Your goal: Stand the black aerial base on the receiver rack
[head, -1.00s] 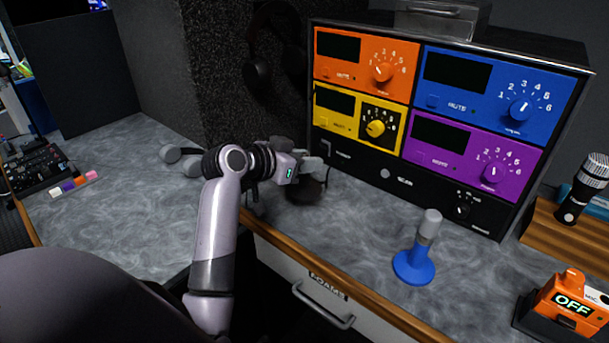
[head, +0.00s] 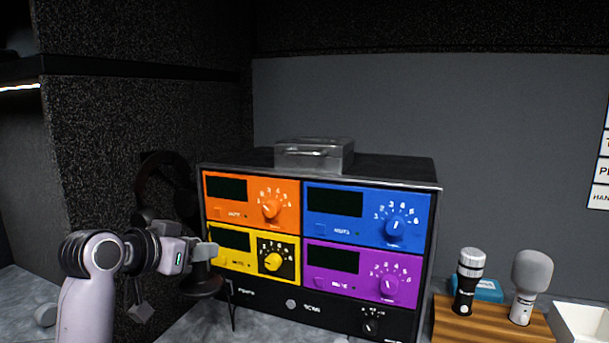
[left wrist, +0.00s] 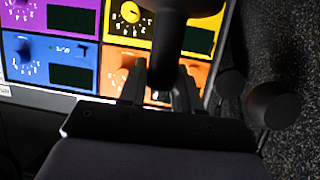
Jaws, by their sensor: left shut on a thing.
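The receiver rack (head: 395,174) is a black case with orange, blue, yellow and purple panels, standing on the counter. My left gripper (head: 207,251) is in front of its left side, level with the yellow panel. It is shut on the black aerial base (head: 206,286), whose dark disc shows below the fingers. In the left wrist view the fingers (left wrist: 158,92) close around the dark stem of the black aerial base (left wrist: 167,48), with the rack panels (left wrist: 72,48) behind. The exact grip is dark and hard to see. My right gripper is not in view.
A grey metal box (head: 314,156) sits on the rack's top, left of centre; the top is bare to its right. Dark headphones (head: 160,180) hang on the wall at left. Two microphones (head: 467,282) (head: 526,287) stand on a wooden block at right.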

